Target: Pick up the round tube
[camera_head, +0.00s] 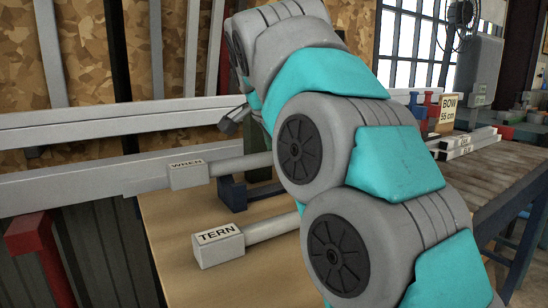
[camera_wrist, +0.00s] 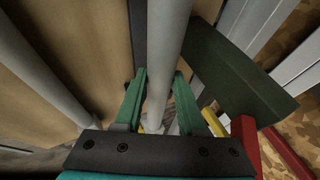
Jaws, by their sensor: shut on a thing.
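In the wrist view, a pale grey round tube (camera_wrist: 170,28) runs between the two green fingers of my gripper (camera_wrist: 160,73). My gripper is shut on it. By its place nearer the wall, it appears to be the tube with the WREN block (camera_head: 187,175), whose grey shaft (camera_head: 240,163) shows in the head view. A second tube (camera_head: 268,229), with a TERN block (camera_head: 218,246), lies nearer on the wooden bench and also shows in the wrist view (camera_wrist: 32,70). My arm hides the gripper and the tubes' right ends in the head view. Whether the held tube is lifted is unclear.
A dark blue bracket (camera_head: 236,193) stands between the tubes. A dark green block (camera_wrist: 238,72) is close right of my gripper in the wrist view. Grey rails (camera_head: 110,118) run along the back. A red bracket (camera_head: 32,235) is at left. The bench front (camera_head: 185,285) is bare.

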